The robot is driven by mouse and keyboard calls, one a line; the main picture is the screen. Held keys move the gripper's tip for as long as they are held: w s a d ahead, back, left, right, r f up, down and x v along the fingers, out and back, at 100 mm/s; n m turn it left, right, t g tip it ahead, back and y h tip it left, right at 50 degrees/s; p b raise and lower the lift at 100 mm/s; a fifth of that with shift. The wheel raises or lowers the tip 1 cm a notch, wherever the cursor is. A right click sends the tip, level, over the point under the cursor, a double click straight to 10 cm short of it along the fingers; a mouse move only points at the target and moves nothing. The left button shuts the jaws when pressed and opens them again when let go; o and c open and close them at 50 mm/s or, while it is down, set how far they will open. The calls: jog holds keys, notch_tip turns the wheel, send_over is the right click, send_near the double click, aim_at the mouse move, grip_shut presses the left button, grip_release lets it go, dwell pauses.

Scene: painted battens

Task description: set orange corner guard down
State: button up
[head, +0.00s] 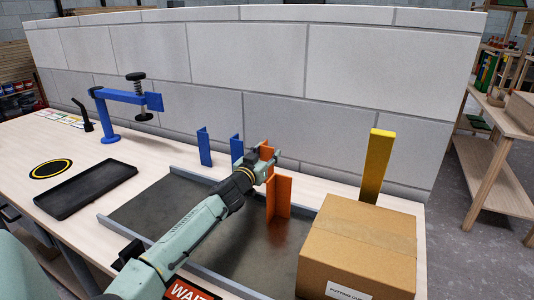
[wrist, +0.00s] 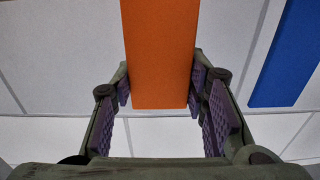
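My gripper (head: 268,166) is over the grey tray in the head view. Its fingers (wrist: 160,92) are closed on the two edges of an orange corner guard (wrist: 160,50) in the wrist view. One end of the guard shows just past the pads. In the head view an orange upright part (head: 266,151) rises behind the fingertips. A larger orange L-shaped part (head: 283,196) shows lower right, beside the gripper. My gripper hides where these parts meet, so I cannot tell whether they are one piece. Contact with the tray is unclear.
Two blue corner guards (head: 204,147) (head: 237,148) stand left of the gripper; a blue one also shows in the wrist view (wrist: 285,60). A cardboard box (head: 358,250) and yellow post (head: 379,165) are right. The grey tray (head: 150,212) has bare room left. A block wall stands behind.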

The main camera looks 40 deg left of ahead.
jog(key=o, duration=0.4)
jog(key=shift+r, duration=0.1)
jog(key=shift+s, duration=0.15)
jog(key=b+v, duration=0.3)
jog(key=v, duration=0.8)
jog(key=shift+s, duration=0.35)
jog(key=shift+d+r, duration=0.1)
jog(key=shift+d, duration=0.05)
